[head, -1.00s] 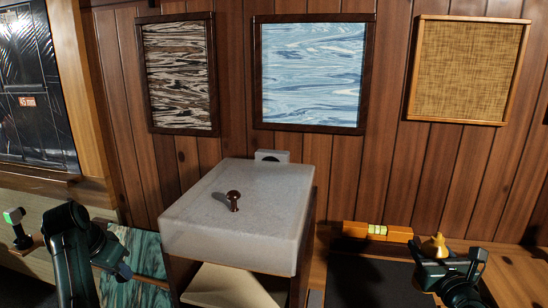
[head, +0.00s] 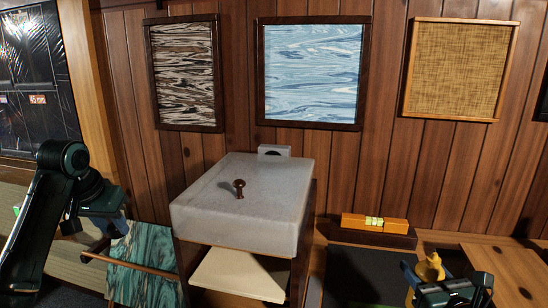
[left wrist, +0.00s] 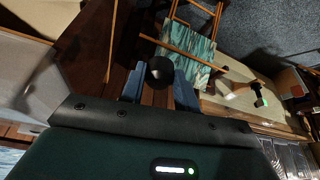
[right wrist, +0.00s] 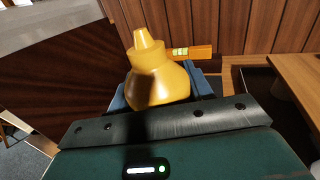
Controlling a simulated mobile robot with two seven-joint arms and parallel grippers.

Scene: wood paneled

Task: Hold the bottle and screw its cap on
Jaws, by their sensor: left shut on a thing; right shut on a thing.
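The yellow bottle (head: 431,268) has a rounded body and a narrow pointed top. My right gripper (head: 428,280) is shut on it at the lower right of the head view. In the right wrist view the bottle (right wrist: 155,80) stands between the blue fingers, its top uncovered and leaning slightly left. My left gripper (head: 95,222) is at the left of the head view, far from the bottle. In the left wrist view it is shut on a dark round thing (left wrist: 158,72), which looks like the cap. The head view does not show this clearly.
A stand with a pale block top (head: 245,205) and a brown knob-like piece (head: 239,188) is between my grippers. An orange level (head: 375,222) lies behind the bottle, near the wall. A teal-patterned rack (head: 145,262) is below my left gripper. Air above the stand is free.

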